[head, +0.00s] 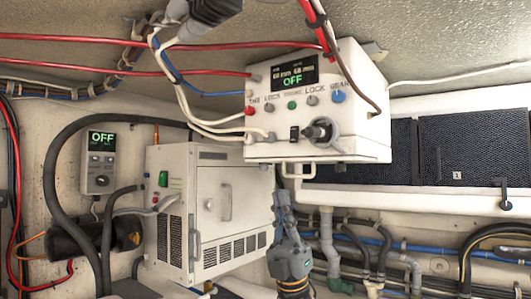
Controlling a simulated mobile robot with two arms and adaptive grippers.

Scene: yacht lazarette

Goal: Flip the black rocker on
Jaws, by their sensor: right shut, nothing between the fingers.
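The black rocker (294,133) is a small dark switch low on the front of a white control box (262,152) in the head view. The box's display (295,75) reads OFF in green. A large grey and black rotary knob (320,132) sits just right of the rocker. My right gripper (281,193) comes up from below and is shut and empty. It is below the box, apart from the rocker, and its fingertips are small and hard to make out. My left gripper is not in view.
The panel also has a red button (250,111), a green button (292,105) and a blue knob (338,96). A white vented cabinet (215,215) stands below left. A small wall unit (98,160) also reads OFF. Cables hang beside the box.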

